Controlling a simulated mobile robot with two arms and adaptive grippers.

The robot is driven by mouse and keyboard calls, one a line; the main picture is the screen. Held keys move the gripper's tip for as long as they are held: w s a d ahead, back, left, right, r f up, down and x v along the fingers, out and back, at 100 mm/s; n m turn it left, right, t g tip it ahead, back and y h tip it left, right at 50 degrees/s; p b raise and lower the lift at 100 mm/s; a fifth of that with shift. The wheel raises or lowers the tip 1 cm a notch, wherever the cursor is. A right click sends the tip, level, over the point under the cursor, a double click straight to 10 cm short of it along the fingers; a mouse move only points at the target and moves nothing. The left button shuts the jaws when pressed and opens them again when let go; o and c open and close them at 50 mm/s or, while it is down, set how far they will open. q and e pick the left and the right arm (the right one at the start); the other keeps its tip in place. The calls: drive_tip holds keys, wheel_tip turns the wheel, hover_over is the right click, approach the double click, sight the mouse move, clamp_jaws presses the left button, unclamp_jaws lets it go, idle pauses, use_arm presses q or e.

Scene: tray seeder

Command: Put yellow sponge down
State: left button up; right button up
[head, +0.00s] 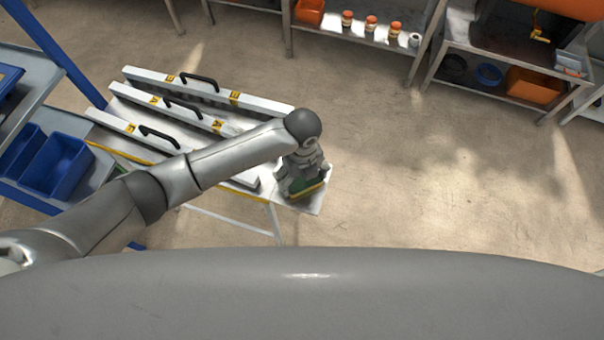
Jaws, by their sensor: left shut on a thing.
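The yellow sponge (308,190) shows as a small block with a green face and a yellow edge. It is at the right end of the white table (312,205). My left gripper (301,182) is over it and shut on it, and hides part of it. I cannot tell whether the sponge touches the table top. My right gripper is not in view.
White bars with black handles and yellow labels (208,88) lie across the table, left of the sponge. Blue bins (57,165) stand on a rack at the left. Metal benches (365,38) stand at the back. The floor to the right is clear.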

use_arm(q)
drive_tip(key=shift+f, duration=0.1)
drive_tip(key=o, duration=0.8)
wheel_tip(320, 180, up, 12)
drive_tip(key=shift+r, duration=0.15)
idle(0.6)
